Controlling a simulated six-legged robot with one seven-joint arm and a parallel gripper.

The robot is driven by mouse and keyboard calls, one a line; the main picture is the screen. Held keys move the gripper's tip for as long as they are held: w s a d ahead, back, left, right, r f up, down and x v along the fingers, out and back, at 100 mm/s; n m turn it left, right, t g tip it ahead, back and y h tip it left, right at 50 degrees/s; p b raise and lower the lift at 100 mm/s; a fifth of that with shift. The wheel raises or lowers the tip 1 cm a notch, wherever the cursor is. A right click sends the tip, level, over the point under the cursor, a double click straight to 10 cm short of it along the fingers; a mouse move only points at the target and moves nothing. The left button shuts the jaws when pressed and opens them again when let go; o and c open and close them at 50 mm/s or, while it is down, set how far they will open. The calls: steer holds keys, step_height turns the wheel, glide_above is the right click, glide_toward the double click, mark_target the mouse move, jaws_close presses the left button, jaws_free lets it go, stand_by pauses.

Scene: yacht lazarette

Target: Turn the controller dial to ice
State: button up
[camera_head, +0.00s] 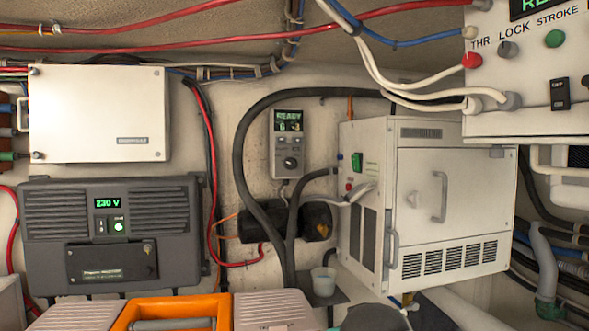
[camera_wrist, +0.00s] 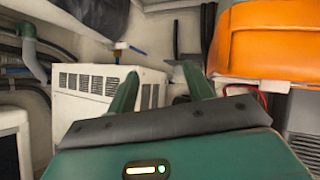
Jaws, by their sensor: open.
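The controller (camera_head: 275,155) is a small grey box on the back wall, left of the white cabinet, with a lit green display reading READY on its first line. Its dark round dial (camera_head: 290,162) is on the lower half of its face; the pointer's setting is too small to read. My gripper (camera_wrist: 160,80) shows in the wrist view with two green fingers spread apart and nothing between them. It is away from the controller, which does not show in the wrist view. The fingers point toward the vented white cabinet (camera_wrist: 92,84) and the gap beside it.
The white cabinet (camera_head: 425,185) juts out right of the controller. A thick black hose (camera_head: 240,150) loops around its left side. A small cup (camera_head: 323,281) stands below. An orange case (camera_head: 170,308) is at front left; it fills the wrist view's upper right (camera_wrist: 270,45).

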steer(key=w+a+r+n+t+y, duration=0.1)
steer(key=w+r+t, duration=0.15)
steer(key=w, duration=0.35)
steer(key=w+a+r+n+t, duration=0.1)
steer(key=w+r, duration=0.2)
steer(key=w, duration=0.2)
steer(key=t+y, duration=0.7)
steer(key=t, duration=0.1)
glide_toward(291, 165)
steer(key=shift+g, duration=0.35)
steer(key=shift+r+x, duration=0.15)
steer(key=shift+x, duration=1.95)
steer(key=shift+r+x, duration=0.1)
steer(key=shift+x, duration=2)
